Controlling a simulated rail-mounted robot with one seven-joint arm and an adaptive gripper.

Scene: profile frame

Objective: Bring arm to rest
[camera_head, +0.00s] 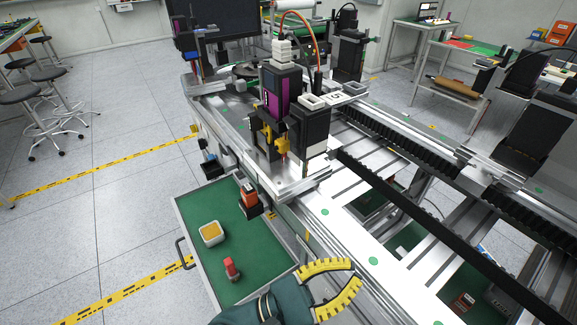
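My gripper (354,271) is at the bottom centre of the head view, with two curved yellow-and-black fingers. It is over the white edge of the machine frame, just right of a green-floored drawer (188,222). The fingertips come close together at the right. I see no object between the fingers. Whether they are fully shut is unclear from this angle. My dark green wrist runs off the bottom edge.
In the drawer are a white box with a yellow top (211,233), a red-and-grey part (232,268) and an orange-and-black block (249,198). A machine head (283,95) stands on the rails behind. Open floor lies left, with stools (25,95) farther back.

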